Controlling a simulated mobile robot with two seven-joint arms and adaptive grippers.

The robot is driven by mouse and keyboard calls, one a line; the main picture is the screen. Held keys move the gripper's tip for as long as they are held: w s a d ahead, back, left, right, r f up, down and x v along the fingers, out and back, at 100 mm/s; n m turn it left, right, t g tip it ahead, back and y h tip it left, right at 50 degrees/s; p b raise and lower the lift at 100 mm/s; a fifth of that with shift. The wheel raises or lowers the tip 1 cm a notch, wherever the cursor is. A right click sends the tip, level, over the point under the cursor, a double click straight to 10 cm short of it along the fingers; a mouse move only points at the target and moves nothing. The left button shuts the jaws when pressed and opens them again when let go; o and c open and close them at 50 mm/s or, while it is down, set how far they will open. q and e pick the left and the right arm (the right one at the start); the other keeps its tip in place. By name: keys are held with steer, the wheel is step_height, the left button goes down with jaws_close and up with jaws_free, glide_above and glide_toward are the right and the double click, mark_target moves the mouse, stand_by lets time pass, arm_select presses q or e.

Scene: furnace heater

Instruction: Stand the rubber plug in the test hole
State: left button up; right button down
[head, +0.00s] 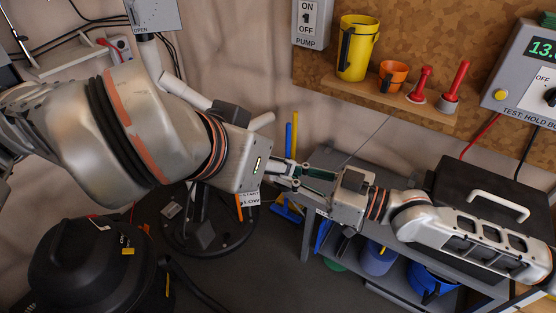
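Two red-handled pieces with grey bases, (419,85) and (454,83), stand on the wooden wall shelf at the upper right. Either could be the rubber plug, but I cannot tell. I cannot make out the test hole; my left arm covers much of the left and middle. My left gripper (287,177) points right at mid-picture. My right gripper (321,180) points left, its fingertips very close to the left ones. The fingers overlap in view, so I cannot tell their opening or whether something small is between them.
The shelf (405,100) also bears a yellow cup (357,48) and an orange cup (392,76). A test panel (525,75) hangs at the right. A black case (490,180) lies on a grey rack. A black canister (90,265) stands lower left; a white pipe (180,88) runs behind my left arm.

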arm_select(q)
steer(key=x, duration=1)
steer(key=shift+w+d+f, duration=0.1)
steer(key=shift+w+f, duration=0.05)
steer(key=shift+f, duration=0.15)
steer(key=shift+c, duration=0.4)
steer(key=c, duration=1.1)
steer(key=shift+c, duration=0.2)
arm_select(e)
steer(key=c, duration=2)
jaws_free()
steer(key=shift+o, duration=0.5)
arm_select(q)
jaws_close()
arm_select(e)
steer(key=shift+s+a, duration=0.1)
